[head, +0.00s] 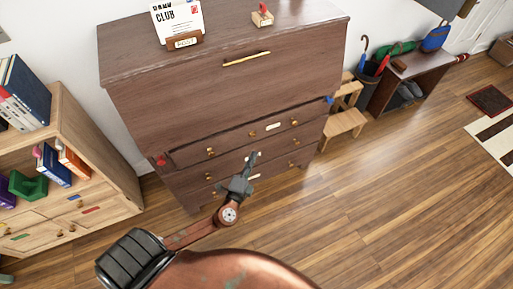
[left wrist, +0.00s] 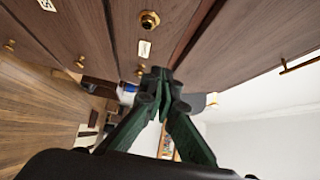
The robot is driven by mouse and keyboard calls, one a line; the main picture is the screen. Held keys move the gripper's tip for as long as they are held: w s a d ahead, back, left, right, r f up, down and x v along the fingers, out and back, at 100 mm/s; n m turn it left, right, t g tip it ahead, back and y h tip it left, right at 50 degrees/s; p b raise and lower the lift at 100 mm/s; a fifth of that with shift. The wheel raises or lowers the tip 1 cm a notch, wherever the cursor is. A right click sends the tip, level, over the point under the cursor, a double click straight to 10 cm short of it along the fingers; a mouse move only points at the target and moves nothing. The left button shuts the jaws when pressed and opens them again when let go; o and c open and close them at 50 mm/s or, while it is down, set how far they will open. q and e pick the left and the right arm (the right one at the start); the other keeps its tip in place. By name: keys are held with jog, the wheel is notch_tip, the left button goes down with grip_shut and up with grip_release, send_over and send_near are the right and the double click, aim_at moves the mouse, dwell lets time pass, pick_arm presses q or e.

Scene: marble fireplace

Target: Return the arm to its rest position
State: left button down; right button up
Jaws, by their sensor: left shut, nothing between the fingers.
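My left arm reaches from the bottom of the head view toward a dark wooden drawer cabinet (head: 220,95). My left gripper (head: 252,158) is in front of the cabinet's drawers, near its middle. In the left wrist view the green fingers of the gripper (left wrist: 160,80) come together at their tips, shut with nothing between them. A round brass knob (left wrist: 149,20) and a white label (left wrist: 144,48) show close to the fingertips there. I cannot tell whether the fingers touch the cabinet. My right gripper is not in view.
A light wooden bookcase (head: 75,140) with books stands at the left. A small wooden step stool (head: 342,124) and a dark bench (head: 400,80) stand right of the cabinet. A sign (head: 178,20) stands on the cabinet top. The wooden floor (head: 385,200) at the right is clear.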

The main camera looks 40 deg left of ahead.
pick_arm(q)
jog(key=shift+s+d, duration=0.1)
jog(key=shift+s, duration=0.15)
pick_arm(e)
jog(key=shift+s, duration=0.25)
